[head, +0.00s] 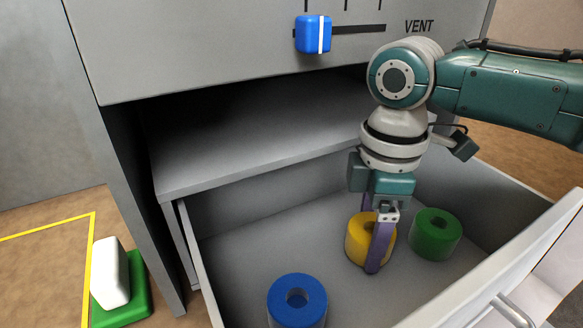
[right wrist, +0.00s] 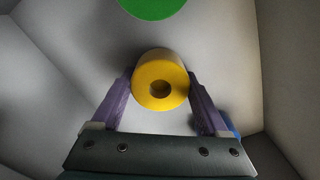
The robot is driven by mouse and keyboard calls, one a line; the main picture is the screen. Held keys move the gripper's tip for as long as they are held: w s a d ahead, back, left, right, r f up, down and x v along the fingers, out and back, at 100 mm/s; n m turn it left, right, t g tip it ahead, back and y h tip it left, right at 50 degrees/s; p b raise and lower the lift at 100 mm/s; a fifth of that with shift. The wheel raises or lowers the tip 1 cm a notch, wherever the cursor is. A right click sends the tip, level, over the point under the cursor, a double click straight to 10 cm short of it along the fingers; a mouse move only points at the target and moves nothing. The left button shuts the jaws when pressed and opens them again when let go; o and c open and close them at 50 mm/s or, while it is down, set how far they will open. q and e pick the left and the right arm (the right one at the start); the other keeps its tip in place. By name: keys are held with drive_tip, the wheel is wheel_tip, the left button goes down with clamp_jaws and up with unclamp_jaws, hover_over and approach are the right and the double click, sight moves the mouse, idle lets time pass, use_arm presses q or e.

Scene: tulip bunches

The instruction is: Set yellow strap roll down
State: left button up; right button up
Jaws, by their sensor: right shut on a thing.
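The yellow strap roll (head: 358,240) is inside the open grey drawer (head: 235,264), between the blue roll and the green roll. My right gripper (head: 376,262) reaches down into the drawer with its purple fingers on either side of the yellow roll, shut on it. In the right wrist view the yellow roll (right wrist: 160,80) sits upright between the fingertips, its hole facing the camera. Whether the roll touches the drawer floor I cannot tell. My left gripper is not in view.
A blue roll (head: 297,303) stands nearer the drawer's front left, and a green roll (head: 435,234) stands right of the yellow one. The cabinet has a blue slider (head: 313,34) marked VENT.

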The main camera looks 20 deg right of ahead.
sight(372, 228)
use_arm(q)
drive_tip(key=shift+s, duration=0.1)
use_arm(e)
drive_tip(key=o, duration=1.4)
drive_tip(key=shift+f, duration=0.1)
use_arm(q)
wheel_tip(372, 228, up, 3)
drive_tip(key=p, duration=0.3)
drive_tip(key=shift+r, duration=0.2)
use_arm(e)
wheel_tip(372, 228, up, 8)
drive_tip(key=shift+f, duration=0.1)
